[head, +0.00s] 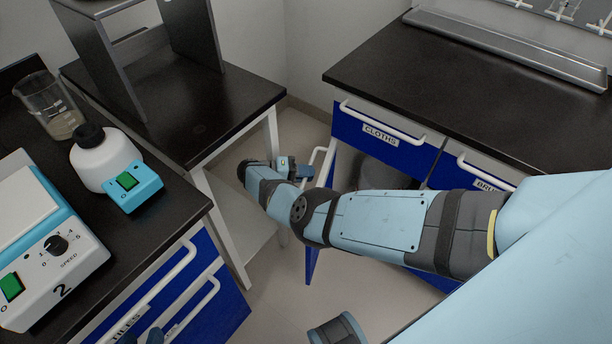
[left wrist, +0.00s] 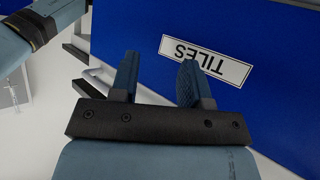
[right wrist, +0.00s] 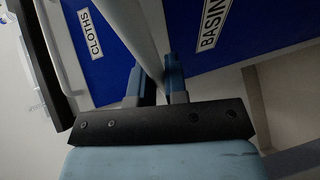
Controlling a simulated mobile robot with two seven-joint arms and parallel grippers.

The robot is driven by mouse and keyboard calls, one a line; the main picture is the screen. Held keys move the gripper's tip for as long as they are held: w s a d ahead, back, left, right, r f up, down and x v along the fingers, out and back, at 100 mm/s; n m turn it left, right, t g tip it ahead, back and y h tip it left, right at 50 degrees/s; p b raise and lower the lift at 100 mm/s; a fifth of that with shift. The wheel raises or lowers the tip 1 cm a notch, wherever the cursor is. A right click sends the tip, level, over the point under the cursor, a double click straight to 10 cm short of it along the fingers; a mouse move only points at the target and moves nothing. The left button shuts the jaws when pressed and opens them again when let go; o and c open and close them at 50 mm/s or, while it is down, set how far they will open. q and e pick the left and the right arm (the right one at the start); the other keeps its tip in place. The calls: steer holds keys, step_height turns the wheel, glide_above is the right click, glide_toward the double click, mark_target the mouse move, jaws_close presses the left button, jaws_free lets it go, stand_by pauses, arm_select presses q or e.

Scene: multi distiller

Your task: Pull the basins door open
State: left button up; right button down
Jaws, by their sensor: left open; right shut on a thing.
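The basins door (right wrist: 235,25) is blue with a white label, partly cut off, in the right wrist view. In the head view the door (head: 310,262) stands swung out from the cabinet, mostly hidden behind my right arm. Its white bar handle (right wrist: 145,35) runs between the fingers of my right gripper (right wrist: 154,82), which is shut on it. In the head view my right gripper (head: 300,171) is at the handle (head: 326,160). My left gripper (left wrist: 160,78) is open and empty in front of the TILES drawer front (left wrist: 245,95); a finger shows at the head view's lower left (head: 152,337).
The CLOTHS drawer (head: 385,132) is above the open compartment, where a grey rounded thing (head: 385,176) shows. A white-legged table (head: 205,185) stands left of the door.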

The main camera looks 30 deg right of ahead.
steer(key=shift+s+f, duration=0.1)
steer(key=c, duration=1.2)
jaws_free()
steer(key=shift+o, duration=0.2)
